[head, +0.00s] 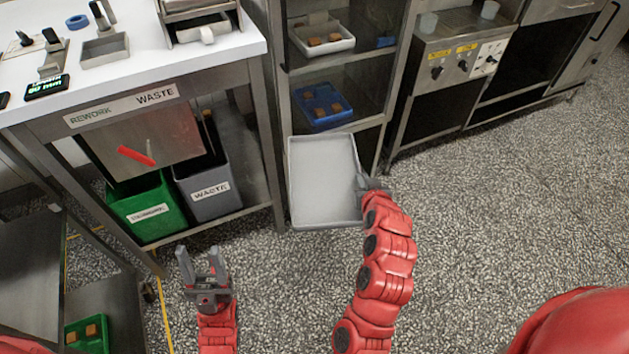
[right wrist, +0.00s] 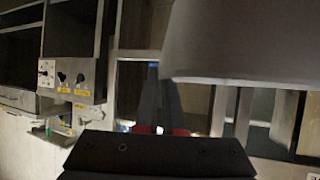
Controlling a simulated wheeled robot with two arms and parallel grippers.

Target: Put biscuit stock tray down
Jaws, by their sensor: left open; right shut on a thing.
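The biscuit stock tray is an empty, shallow light-grey tray (head: 325,180) in the head view, held in the air in front of the shelf rack. My right gripper (head: 368,188) is shut on the tray's right edge. In the right wrist view a large grey surface (right wrist: 245,45), likely the tray, fills the upper right. The fingertips are partly hidden there. My left gripper (head: 199,265) is open and empty, low over the floor at the lower left of the tray.
A shelf rack (head: 283,110) holds a white tray (head: 322,38) and a blue tray (head: 322,104) with biscuits. A white-topped bench (head: 130,60) is at left, with a green bin (head: 145,212) and a grey waste bin (head: 210,190) below. The speckled floor at right is clear.

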